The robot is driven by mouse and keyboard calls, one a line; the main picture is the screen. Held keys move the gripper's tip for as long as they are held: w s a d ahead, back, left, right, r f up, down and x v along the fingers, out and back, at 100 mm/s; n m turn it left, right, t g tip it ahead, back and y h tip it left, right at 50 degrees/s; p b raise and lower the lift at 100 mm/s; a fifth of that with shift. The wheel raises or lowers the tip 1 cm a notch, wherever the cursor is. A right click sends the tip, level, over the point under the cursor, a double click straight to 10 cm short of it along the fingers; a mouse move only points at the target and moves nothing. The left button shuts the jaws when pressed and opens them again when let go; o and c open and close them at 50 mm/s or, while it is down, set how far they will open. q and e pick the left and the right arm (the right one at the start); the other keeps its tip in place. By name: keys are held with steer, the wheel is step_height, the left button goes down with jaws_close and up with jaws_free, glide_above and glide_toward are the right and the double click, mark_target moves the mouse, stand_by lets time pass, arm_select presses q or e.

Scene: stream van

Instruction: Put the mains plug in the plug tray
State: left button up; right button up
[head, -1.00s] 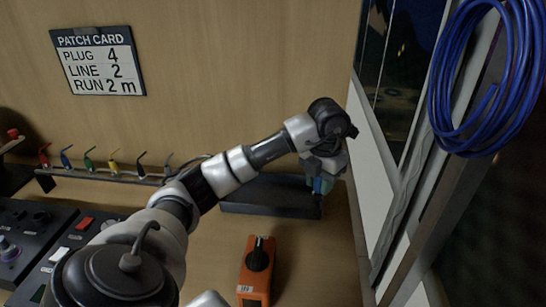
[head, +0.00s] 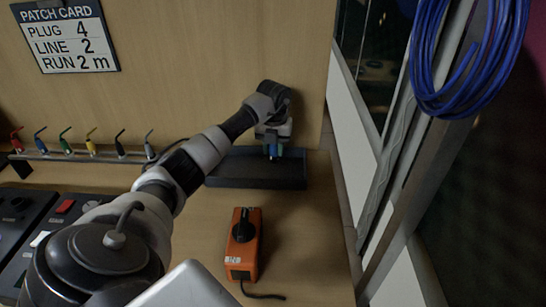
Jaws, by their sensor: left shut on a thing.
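The plug tray (head: 225,183) is a long, low, dark tray on the wooden counter against the back panel. My left gripper (head: 273,146) is over the right part of this tray, pointing down. It is shut on a small blue piece with a dark tip, which I take as the mains plug (head: 273,152). The plug hangs upright in front of the tray's back wall. I cannot tell whether its tip touches the tray floor. My right gripper is not in view.
An orange box with a black knob (head: 242,245) lies on the counter in front of the tray. Several coloured plugs hang on a rack (head: 85,157) at left. A control panel (head: 25,235) is at lower left. A blue cable coil (head: 465,70) hangs at right.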

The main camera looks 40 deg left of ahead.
mark_target(273, 159)
arm_select(q)
steer(key=shift+a+f, duration=0.15)
steer(key=shift+f, duration=1.95)
steer(key=shift+f, duration=0.15)
steer(key=o, duration=1)
step_height(273, 159, up, 12)
steer(key=shift+r, duration=0.2)
